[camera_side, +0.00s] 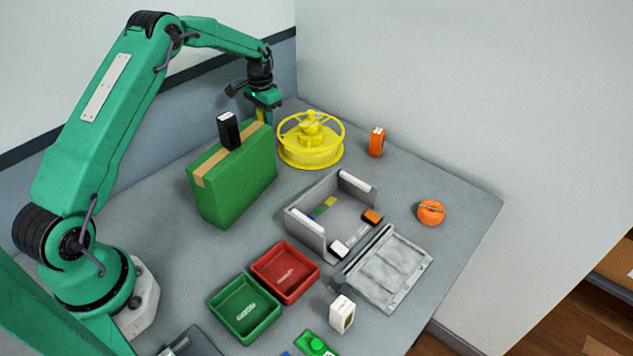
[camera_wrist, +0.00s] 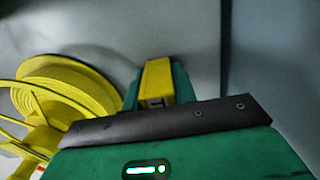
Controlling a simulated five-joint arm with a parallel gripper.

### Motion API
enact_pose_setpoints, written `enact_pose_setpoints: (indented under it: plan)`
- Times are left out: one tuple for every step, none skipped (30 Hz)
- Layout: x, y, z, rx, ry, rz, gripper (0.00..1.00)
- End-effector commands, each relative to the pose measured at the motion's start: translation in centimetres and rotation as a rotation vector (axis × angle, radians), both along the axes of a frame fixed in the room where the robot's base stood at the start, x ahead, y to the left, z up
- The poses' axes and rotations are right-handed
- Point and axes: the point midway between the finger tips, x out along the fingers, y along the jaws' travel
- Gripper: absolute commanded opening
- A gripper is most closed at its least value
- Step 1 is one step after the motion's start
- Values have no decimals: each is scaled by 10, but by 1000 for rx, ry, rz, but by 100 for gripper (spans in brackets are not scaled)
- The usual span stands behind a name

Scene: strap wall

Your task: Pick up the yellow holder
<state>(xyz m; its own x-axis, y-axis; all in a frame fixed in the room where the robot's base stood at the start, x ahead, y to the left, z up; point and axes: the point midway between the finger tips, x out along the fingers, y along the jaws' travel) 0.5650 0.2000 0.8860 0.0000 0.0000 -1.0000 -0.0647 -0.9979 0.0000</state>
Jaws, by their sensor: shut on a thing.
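The yellow holder (camera_wrist: 157,82) is a small block with a dark mark on a pale patch, seen in the wrist view between the two green fingers of my gripper (camera_wrist: 156,92). The fingers are shut on it. In the side view my gripper (camera_side: 266,114) points down behind the green box, and a sliver of the yellow holder (camera_side: 261,114) shows there. The box hides its lower part, so I cannot tell whether it touches the table.
A yellow reel (camera_side: 312,142) stands close to the right of my gripper. The green box (camera_side: 235,175) with a black item (camera_side: 229,130) on top is in front. An orange block (camera_side: 376,142), a grey open case (camera_side: 308,230) and red (camera_side: 285,272) and green (camera_side: 244,308) trays lie further off.

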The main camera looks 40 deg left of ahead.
Motion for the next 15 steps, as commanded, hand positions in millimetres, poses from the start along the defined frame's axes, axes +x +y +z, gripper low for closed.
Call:
enact_pose_setpoints:
  plan:
    - [0, 0, 0, 0, -1, 0, 2]
    - [0, 0, 1, 0, -1, 0, 2]
    - [0, 0, 1, 0, -1, 0, 2]
    - [0, 0, 2, 1, -1, 0, 2]
    - [0, 0, 3, 1, -1, 0, 2]
    - [1, 0, 4, 1, -2, 0, 2]
    - [1, 0, 6, 1, -2, 0, 2]
    - [1, 0, 7, 1, -2, 0, 2]
    - [1, 0, 10, 1, -3, 0, 2]
    - [1, 0, 13, 1, -3, 0, 2]
    - [1, 0, 16, 1, -3, 0, 2]
    - [1, 0, 20, 1, -3, 0, 2]
    - [1, 0, 24, 1, -3, 0, 2]
    - [1, 0, 28, 2, -4, 0, 2]
    - [1, 0, 34, 2, -4, 0, 2]
